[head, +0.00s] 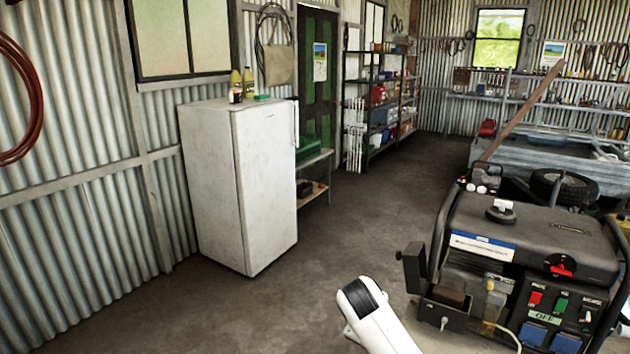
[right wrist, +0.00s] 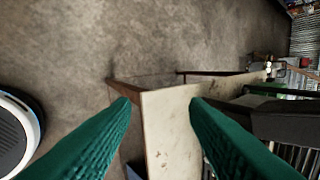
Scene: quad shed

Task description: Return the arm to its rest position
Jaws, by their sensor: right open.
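My right gripper (right wrist: 161,101) shows in the right wrist view as two green ribbed fingers. They stand well apart with nothing held between them. Beyond and between the fingers is a pale, worn flat panel (right wrist: 168,130) with brown edges; I cannot tell whether the fingers touch it. In the head view a white arm link of mine with a black cap (head: 366,300) rises at the bottom centre. Neither gripper shows in the head view, and my left gripper is in no view.
A black generator (head: 530,232) with coloured switches stands close at the right in the head view. A white fridge (head: 240,185) stands by the corrugated wall at left. Shelves (head: 378,110) stand farther back. The concrete floor (head: 330,240) between fridge and generator is clear.

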